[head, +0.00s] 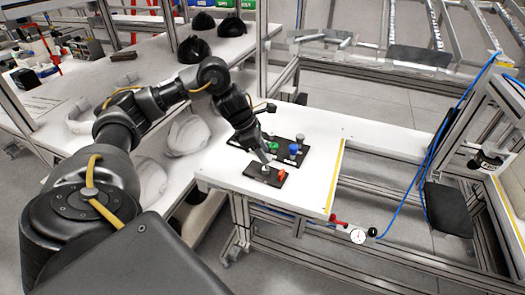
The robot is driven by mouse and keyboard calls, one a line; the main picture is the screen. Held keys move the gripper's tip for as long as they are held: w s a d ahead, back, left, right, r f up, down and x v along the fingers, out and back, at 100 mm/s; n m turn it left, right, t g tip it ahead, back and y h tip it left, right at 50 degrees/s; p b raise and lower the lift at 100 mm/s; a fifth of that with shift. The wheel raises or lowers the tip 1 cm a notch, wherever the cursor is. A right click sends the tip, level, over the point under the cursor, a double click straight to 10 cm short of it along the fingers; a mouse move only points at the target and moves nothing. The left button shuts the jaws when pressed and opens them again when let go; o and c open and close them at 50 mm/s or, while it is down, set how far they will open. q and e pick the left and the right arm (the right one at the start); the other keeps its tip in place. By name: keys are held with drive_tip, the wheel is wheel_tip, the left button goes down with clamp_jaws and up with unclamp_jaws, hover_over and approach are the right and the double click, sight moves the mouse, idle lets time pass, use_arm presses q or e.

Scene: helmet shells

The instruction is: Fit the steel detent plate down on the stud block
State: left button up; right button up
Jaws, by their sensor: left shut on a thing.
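My left gripper (263,157) comes down over the front of the white table. Its fingers are shut on a small grey piece (265,170), which looks like the steel detent plate. The piece is at a dark, flat block (256,173) near the table's front edge, likely the stud block. I cannot tell whether the piece touches the block or hangs just above it; the fingers hide part of it. An orange-red part (281,174) sits at the right end of the block. My right gripper is not in view.
A second dark board (308,154) lies just behind, with green (273,146), blue (293,149) and grey (300,138) parts. White helmet shells (187,136) lie to the left. The white table (370,138) is clear on the right, past a yellow strip (336,178).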

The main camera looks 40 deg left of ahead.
use_arm(q)
drive_tip(key=shift+f+b, duration=1.65)
drive_tip(key=shift+f, duration=0.35)
drive_tip(key=o, duration=1.1)
drive_tip(key=shift+c, duration=0.2)
